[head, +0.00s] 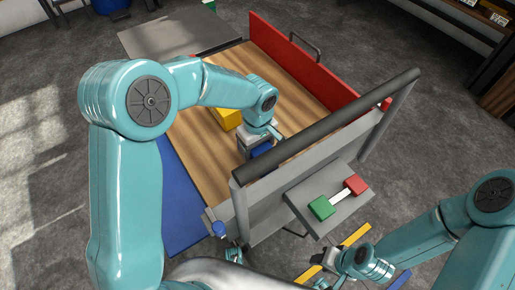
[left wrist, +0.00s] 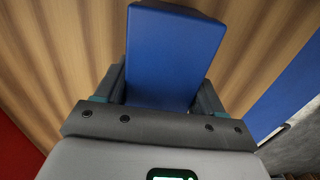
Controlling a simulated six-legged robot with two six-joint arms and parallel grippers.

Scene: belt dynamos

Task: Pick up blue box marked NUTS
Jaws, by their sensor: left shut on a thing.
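The blue box (left wrist: 175,55) sits between the two fingers of my left gripper (left wrist: 160,95) in the left wrist view, over the wooden surface. No lettering shows on its visible face. In the head view only a small part of the blue box (head: 262,149) shows below my left gripper (head: 258,143); the gripper and the grey rail hide the rest. My left gripper is shut on the box. I cannot tell whether the box still touches the wood. My right gripper (head: 328,268) is low at the bottom right, away from the box; its fingers are too small to read.
A yellow box (head: 227,117) stands on the wooden deck (head: 190,150), beyond my left gripper. A red side wall (head: 300,62), a blue side panel (head: 182,205) and a thick grey rail (head: 330,125) bound the deck. A grey panel (head: 327,198) carries green and red blocks.

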